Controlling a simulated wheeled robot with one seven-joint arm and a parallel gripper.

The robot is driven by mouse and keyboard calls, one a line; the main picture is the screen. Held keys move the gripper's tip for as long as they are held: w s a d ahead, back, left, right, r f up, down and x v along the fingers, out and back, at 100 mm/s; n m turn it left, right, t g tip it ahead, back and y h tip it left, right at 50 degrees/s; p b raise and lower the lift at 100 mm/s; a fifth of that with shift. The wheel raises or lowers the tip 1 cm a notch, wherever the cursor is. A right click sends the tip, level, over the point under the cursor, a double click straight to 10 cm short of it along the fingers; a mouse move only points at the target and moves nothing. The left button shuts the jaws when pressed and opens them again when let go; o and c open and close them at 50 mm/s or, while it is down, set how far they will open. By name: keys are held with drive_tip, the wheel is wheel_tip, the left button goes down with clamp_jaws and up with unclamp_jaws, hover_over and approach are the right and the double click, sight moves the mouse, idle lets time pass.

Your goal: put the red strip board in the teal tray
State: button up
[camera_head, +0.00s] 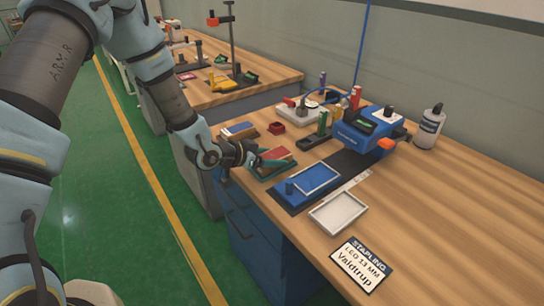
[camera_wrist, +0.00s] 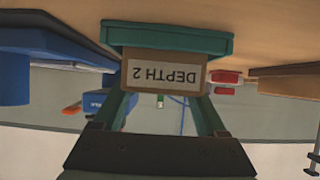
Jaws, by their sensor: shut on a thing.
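The red strip board (camera_head: 278,153) shows its red top over the teal tray (camera_head: 277,170) near the table's left edge. In the wrist view, which is upside down, a brown end face labelled "DEPTH 2" (camera_wrist: 165,72) sits between my fingers and against the teal tray's wall (camera_wrist: 170,38); I take it for the end of the board. My gripper (camera_head: 257,157) is shut on it from the left. Its teal fingers also show in the wrist view (camera_wrist: 163,103). Whether the board rests on the tray floor is hidden.
A blue stapling machine (camera_head: 360,132) and a bottle (camera_head: 430,127) stand behind. A small red box (camera_head: 277,128) is close behind the teal tray.

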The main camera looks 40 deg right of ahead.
drive_tip(key=shift+f, duration=0.2)
drive_tip(key=o, duration=1.4)
drive_tip(key=shift+r, duration=0.3)
drive_tip(key=b+v, duration=0.2)
drive_tip(key=v, duration=1)
drive_tip(key=shift+f, duration=0.1)
drive_tip(key=w+a+n+t+y, duration=0.4)
drive_tip(key=w+a, duration=0.5)
drive_tip(key=a, duration=0.1)
drive_tip(key=w+a+r+n+t+y, duration=0.1)
drive_tip(key=w+a+n+y, duration=0.15)
drive_tip(key=a, duration=0.55)
drive_tip(key=w+a+r+n+y, duration=0.1)
drive_tip(key=a+r+n+y, duration=0.15)
drive_tip(key=a, duration=0.55)
drive_tip(key=s+a+r+n+g+y, duration=0.1)
drive_tip(key=s+a+n, duration=0.1)
drive_tip(key=s+a, duration=0.1)
drive_tip(key=s+a+r+n+g+y, duration=0.1)
drive_tip(key=s+a+n, duration=0.2)
drive_tip(key=a, duration=0.2)
drive_tip(key=s+a+r+n+y, duration=0.1)
drive_tip(key=s+a+r+n, duration=0.1)
drive_tip(key=s+a+n, duration=0.1)
drive_tip(key=shift+a+g, duration=0.4)
drive_tip(key=shift+a, duration=0.4)
